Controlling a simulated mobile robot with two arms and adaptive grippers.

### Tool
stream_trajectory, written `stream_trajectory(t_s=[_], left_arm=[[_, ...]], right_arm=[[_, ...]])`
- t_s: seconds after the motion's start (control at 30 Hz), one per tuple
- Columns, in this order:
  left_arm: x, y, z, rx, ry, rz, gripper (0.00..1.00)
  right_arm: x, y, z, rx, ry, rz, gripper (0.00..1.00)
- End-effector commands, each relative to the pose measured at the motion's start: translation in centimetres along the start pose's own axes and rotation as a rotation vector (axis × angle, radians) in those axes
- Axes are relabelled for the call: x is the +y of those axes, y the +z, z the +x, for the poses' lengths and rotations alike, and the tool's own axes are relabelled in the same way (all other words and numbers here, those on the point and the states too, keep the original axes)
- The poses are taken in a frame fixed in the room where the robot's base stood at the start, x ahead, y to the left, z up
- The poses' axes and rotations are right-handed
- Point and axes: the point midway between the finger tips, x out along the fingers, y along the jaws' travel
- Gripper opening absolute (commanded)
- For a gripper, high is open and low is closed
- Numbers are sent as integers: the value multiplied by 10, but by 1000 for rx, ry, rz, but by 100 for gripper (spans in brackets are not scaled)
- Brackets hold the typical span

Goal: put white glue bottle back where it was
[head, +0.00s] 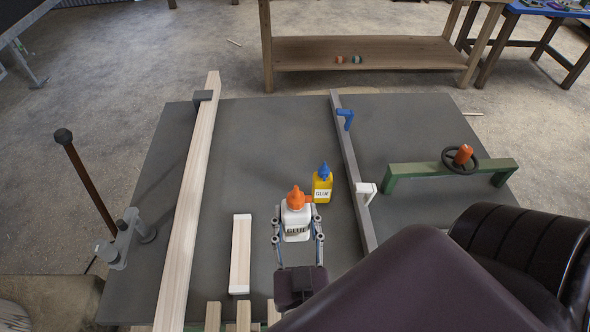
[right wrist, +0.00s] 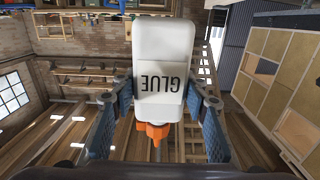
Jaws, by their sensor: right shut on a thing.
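The white glue bottle (head: 296,222) has an orange cap and a label reading GLUE. My right gripper (head: 298,238) is shut on it, with a finger on each side. In the right wrist view the bottle (right wrist: 163,70) sits between the blue finger pads of the gripper (right wrist: 165,95) and appears upside down. In the head view the bottle looks upright over the dark tabletop (head: 270,140); I cannot tell whether its base touches the top. My left gripper is not in view.
A yellow glue bottle (head: 322,187) with a blue cap stands just behind and right. A short wooden piece (head: 241,254) lies to the left, beyond it a long plank (head: 190,210). The back middle is clear.

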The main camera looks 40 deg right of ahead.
Motion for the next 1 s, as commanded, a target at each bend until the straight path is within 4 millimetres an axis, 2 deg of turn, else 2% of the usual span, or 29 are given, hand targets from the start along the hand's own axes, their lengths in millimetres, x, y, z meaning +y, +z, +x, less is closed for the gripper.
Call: stream_trajectory(t_s=[0.17, 0.37, 0.5, 0.63, 0.8, 1.0], left_arm=[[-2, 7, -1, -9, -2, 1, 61], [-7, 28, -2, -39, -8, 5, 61], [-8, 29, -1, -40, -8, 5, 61], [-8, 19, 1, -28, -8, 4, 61], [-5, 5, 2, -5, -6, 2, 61], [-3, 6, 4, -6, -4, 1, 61]], right_arm=[[-1, 43, 1, 3, -4, -7, 6], [-1, 92, 1, 3, -3, -5, 6], [-1, 123, 1, 4, -4, -4, 6], [0, 142, 1, 2, -3, -2, 6], [0, 153, 1, 2, -2, 1, 6], [-1, 178, 1, 2, -2, -1, 6]])
